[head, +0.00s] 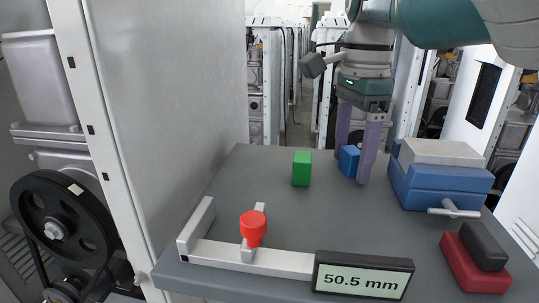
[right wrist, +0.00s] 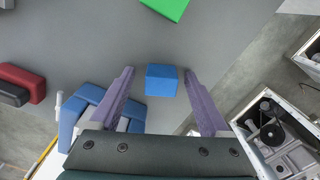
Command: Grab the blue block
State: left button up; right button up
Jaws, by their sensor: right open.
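The blue block (head: 348,160) stands on the grey table (head: 300,220) near its far edge. My right gripper (head: 358,170) reaches down over it with two purple fingers, one on each side of the block. In the right wrist view the blue block (right wrist: 161,80) lies between the fingertips of the open gripper (right wrist: 158,76), with a gap on both sides. The near finger covers part of the block's right side in the head view. My left gripper is not in view.
A green block (head: 302,168) stands left of the blue block. A blue vise-like device (head: 440,190) is to the right. A caliper-like slide with a red knob (head: 253,229), a display reading 50.5 mm (head: 362,276) and a red and black block (head: 474,262) are nearer. The table's middle is clear.

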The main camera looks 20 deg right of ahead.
grip_shut()
dwell(0.6)
